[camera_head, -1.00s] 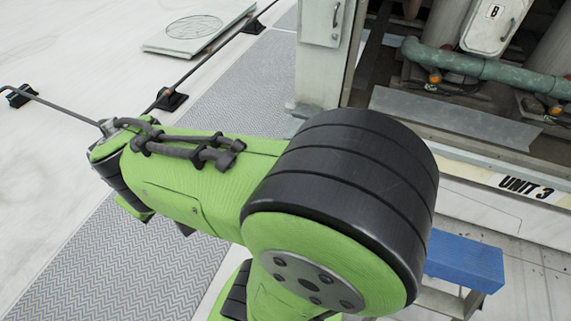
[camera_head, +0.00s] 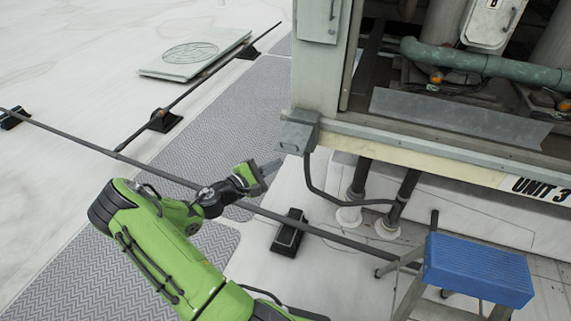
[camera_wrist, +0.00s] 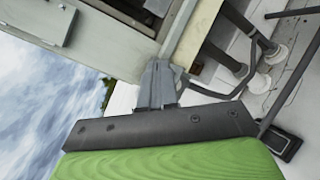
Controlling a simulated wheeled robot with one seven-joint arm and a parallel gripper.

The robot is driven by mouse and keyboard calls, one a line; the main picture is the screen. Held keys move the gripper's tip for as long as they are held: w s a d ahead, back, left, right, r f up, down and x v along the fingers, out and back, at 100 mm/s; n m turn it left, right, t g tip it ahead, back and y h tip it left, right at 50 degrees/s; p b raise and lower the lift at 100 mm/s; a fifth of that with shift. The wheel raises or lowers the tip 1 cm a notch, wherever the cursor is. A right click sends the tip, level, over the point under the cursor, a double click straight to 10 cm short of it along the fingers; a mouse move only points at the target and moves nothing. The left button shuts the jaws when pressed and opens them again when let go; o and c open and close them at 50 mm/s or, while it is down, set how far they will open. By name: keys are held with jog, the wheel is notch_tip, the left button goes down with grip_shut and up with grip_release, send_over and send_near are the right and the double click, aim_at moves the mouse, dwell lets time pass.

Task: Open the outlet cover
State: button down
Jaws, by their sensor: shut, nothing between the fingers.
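A small grey outlet box with its cover (camera_head: 297,133) is fixed at the lower corner of the cooler unit, with a dark cable running down from it. My gripper (camera_head: 272,166) is in front of it, a little below and to its left in the head view, and looks apart from it. In the wrist view my gripper (camera_wrist: 160,72) points at the unit's corner. Its grey fingers are shut and empty. There the fingers overlap the grey box area, so the cover's edges and any contact are hard to tell.
A long dark rod or pipe (camera_head: 340,239) crosses just below my gripper, on black supports (camera_head: 289,232). A blue-topped step (camera_head: 478,268) stands at the right. Pipes (camera_head: 402,190) drop from the unit.

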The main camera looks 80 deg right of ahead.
jog(key=d+f+n+t+h+b, duration=0.2)
jog(key=d+f+n+h+b, duration=0.1)
jog(key=f+n+h, duration=0.4)
jog(key=n+t+b, duration=0.1)
jog(key=n+t, duration=0.5)
jog(key=n, duration=0.3)
send_near(286, 143)
jog(key=x, duration=0.2)
jog(key=b+x, duration=0.1)
jog(key=x, duration=0.1)
jog(key=b+x, duration=0.1)
jog(key=x, duration=0.2)
jog(key=shift+s+f, duration=0.3)
jog(key=shift+s, duration=0.1)
notch_tip(286, 143, up, 4)
jog(key=y+p, duration=0.1)
jog(key=p, duration=0.5)
jog(key=shift+d+f, duration=0.1)
jog(key=shift+d, duration=0.05)
jog(key=shift+f, duration=0.15)
